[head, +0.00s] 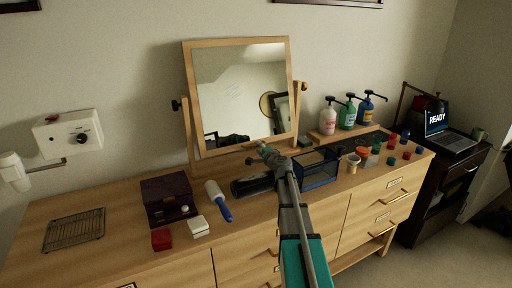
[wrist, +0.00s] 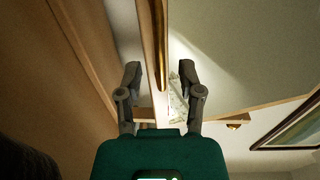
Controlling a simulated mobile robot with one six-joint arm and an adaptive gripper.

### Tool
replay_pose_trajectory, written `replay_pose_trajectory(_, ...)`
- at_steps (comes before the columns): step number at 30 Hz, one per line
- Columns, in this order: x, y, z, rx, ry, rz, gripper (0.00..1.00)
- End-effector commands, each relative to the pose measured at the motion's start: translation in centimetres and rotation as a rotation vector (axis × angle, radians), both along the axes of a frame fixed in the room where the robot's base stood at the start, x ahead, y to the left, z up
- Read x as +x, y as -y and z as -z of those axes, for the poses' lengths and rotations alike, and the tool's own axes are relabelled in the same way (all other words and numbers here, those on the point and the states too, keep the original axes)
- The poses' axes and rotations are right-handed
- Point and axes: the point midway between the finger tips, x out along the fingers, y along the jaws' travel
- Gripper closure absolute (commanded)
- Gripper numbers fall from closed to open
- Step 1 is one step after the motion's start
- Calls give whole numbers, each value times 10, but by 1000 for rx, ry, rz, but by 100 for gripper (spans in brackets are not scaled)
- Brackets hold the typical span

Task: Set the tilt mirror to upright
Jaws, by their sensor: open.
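The tilt mirror (head: 239,91) stands at the back of the dresser, a square glass in a light wooden frame between two wooden side posts. Dark knobs show at its sides. I cannot tell its exact tilt. My gripper (head: 262,147) is at the mirror's lower edge, right of its middle. In the wrist view my gripper (wrist: 161,75) is open, with a wooden frame bar (wrist: 150,85) running between its two fingers. The glass (wrist: 235,60) is on the right there. Contact with the bar cannot be made out.
A dark box (head: 168,198), a lint roller (head: 218,199) and a wire rack (head: 74,231) are on the left. A blue bin (head: 318,168), pump bottles (head: 347,112) and several small jars fill the right. The dresser top between rack and dark box is clear.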

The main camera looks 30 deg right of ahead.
Motion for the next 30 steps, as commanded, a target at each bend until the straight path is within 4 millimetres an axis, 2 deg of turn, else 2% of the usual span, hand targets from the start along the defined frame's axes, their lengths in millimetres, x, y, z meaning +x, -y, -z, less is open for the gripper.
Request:
replay_pose_trajectory(1,10,1,1,0,0,-1,52)
replay_pose_trajectory(7,27,0,2,-1,0,0,52)
replay_pose_trajectory(20,32,0,2,-1,0,0,52)
replay_pose_trajectory(21,32,0,2,-1,0,0,54)
replay_pose_trajectory(28,32,0,2,-1,0,0,96)
replay_pose_trajectory(30,32,0,2,-1,0,0,100)
